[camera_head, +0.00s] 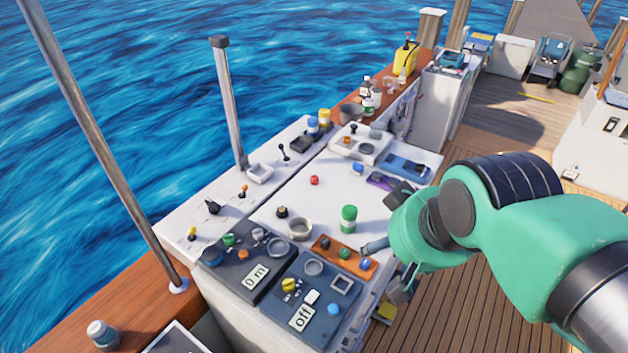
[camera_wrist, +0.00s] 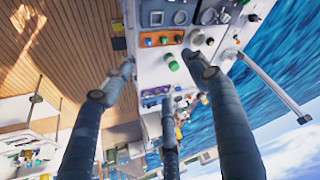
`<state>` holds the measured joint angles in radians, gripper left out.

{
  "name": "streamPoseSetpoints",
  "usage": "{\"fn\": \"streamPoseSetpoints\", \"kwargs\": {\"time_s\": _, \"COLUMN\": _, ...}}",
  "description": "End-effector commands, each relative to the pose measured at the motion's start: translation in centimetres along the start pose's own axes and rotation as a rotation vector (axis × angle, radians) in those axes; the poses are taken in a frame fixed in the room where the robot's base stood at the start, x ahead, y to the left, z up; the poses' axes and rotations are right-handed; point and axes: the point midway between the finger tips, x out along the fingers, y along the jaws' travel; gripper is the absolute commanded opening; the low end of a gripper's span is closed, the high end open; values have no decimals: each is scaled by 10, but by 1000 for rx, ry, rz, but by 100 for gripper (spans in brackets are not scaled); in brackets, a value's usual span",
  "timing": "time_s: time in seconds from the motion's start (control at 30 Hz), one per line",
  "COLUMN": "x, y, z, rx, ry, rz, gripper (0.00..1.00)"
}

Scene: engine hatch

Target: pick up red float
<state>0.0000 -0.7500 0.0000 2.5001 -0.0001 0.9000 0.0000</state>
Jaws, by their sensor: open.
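A small red object (camera_head: 314,180), which looks like the red float, sits on the white hatch top (camera_head: 285,195) in the head view. It is up and left of a green cylinder (camera_head: 348,218). My gripper (camera_head: 384,243) is at the right edge of the hatch, open and apart from the red object. In the wrist view my gripper (camera_wrist: 160,74) shows its fingers spread, with the green cylinder (camera_wrist: 172,62) between them. I cannot make out the red object clearly in the wrist view; a finger may hide it.
An orange tray (camera_head: 322,243) with small coloured pieces lies near my gripper. Dark panels (camera_head: 275,322) with knobs and labels fill the near end. A black knob (camera_head: 282,212) and a grey ring (camera_head: 300,229) stand left of the green cylinder. Metal posts (camera_head: 228,100) rise along the water side.

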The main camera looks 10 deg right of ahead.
Motion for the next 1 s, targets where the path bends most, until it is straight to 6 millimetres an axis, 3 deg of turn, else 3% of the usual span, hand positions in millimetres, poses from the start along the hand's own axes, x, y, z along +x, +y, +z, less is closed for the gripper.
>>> {"fn": "streamPoseSetpoints", "kwargs": {"time_s": 0.23, "x": 0, "y": 0, "z": 0, "rx": 0, "ry": 0, "rz": 0, "gripper": 60}}
{"fn": "streamPoseSetpoints", "kwargs": {"time_s": 0.33, "x": 0, "y": 0, "z": 0, "rx": 0, "ry": 0, "rz": 0, "gripper": 40}}
{"fn": "streamPoseSetpoints", "kwargs": {"time_s": 0.37, "x": 0, "y": 0, "z": 0, "rx": 0, "ry": 0, "rz": 0, "gripper": 37}}
{"fn": "streamPoseSetpoints", "kwargs": {"time_s": 0.77, "x": -1, "y": 0, "z": -4, "rx": 0, "ry": -2, "rz": 0, "gripper": 37}}
{"fn": "streamPoseSetpoints", "kwargs": {"time_s": 1.0, "x": -2, "y": 0, "z": -32, "rx": -2, "ry": -17, "rz": -1, "gripper": 37}}
